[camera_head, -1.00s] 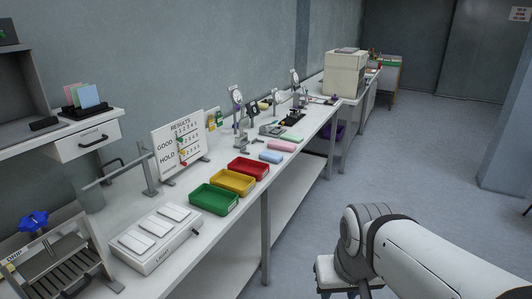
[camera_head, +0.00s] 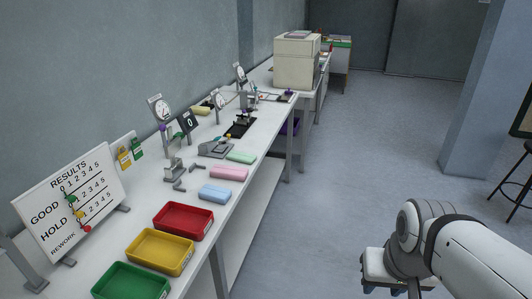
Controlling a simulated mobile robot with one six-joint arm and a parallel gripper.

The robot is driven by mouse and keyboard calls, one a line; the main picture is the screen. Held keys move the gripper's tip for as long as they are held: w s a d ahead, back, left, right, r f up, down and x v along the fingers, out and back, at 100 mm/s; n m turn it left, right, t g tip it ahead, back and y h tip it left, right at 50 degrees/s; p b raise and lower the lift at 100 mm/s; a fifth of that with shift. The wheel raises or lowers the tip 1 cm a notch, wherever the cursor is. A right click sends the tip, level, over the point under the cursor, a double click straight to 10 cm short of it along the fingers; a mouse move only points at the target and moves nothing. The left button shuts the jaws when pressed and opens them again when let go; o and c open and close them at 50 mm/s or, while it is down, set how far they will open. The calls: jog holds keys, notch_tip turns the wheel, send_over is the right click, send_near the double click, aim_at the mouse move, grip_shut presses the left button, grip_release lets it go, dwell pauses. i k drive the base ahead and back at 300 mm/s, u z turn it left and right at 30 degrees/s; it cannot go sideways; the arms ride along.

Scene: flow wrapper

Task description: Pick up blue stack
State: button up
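A light blue stack (camera_head: 215,193) lies flat on the white bench, just beyond the red tray. A pink stack (camera_head: 229,173) and a green stack (camera_head: 241,158) lie behind it in a row. My arm shows at the lower right, out over the floor and well apart from the bench and the blue stack.
Red (camera_head: 183,221), yellow (camera_head: 159,251) and green (camera_head: 131,282) trays stand along the bench's front edge. A results board (camera_head: 70,213) and several gauges stand behind. The floor (camera_head: 330,190) right of the bench is clear; a stool (camera_head: 515,180) is at far right.

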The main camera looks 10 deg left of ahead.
aim_at(221, 195)
jog(key=u, duration=0.15)
jog(key=i, duration=1.8)
jog(key=u, duration=0.9)
jog(key=k, duration=0.8)
jog(key=u, duration=0.15)
jog(key=i, duration=0.85)
jog(key=z, duration=0.05)
